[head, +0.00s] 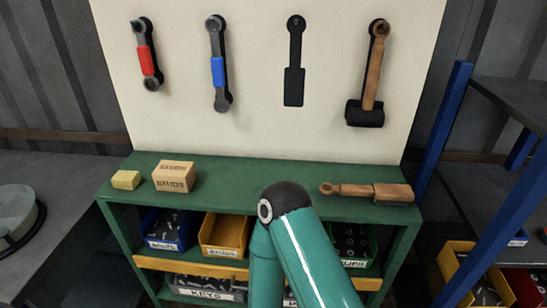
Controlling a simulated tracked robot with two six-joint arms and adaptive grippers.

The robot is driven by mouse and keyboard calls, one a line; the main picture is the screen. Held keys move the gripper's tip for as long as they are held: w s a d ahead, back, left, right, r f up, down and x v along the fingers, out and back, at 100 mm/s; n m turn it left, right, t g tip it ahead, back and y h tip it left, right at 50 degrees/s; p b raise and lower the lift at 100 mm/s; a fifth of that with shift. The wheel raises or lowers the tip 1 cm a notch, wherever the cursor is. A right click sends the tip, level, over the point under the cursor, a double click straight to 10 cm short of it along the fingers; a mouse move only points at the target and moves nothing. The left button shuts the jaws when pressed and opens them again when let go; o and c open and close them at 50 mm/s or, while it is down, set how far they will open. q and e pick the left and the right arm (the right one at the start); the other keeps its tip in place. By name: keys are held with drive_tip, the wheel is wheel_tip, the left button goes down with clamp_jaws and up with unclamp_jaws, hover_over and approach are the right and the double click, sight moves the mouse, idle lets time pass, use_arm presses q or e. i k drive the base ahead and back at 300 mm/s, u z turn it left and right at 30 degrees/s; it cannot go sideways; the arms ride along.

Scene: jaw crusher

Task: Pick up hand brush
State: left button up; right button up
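A wooden hand brush (393,193) lies on its side on the right part of the green bench top (250,178). Its thin handle points left and its thicker block end points right, close to the bench's right edge. No bristles can be made out. A teal arm link of mine with a dark joint rises from the bottom middle, left of the brush and apart from it in the picture. Neither of my grippers is in view.
A pale board (260,90) behind holds a red-handled wrench (147,60), a blue-handled wrench (218,70), an empty black outline (294,85) and a wooden-handled mallet (372,75). A cardboard box (174,176) and a yellow block (126,180) sit at left. Blue shelf posts (450,110) stand right.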

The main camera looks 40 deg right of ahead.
sight(385, 194)
drive_tip(key=u, duration=1.15)
drive_tip(key=i, duration=0.15)
drive_tip(key=z, duration=3.15)
drive_tip(key=k, duration=0.8)
drive_tip(key=z, duration=0.2)
drive_tip(key=i, duration=0.8)
drive_tip(key=u, duration=0.1)
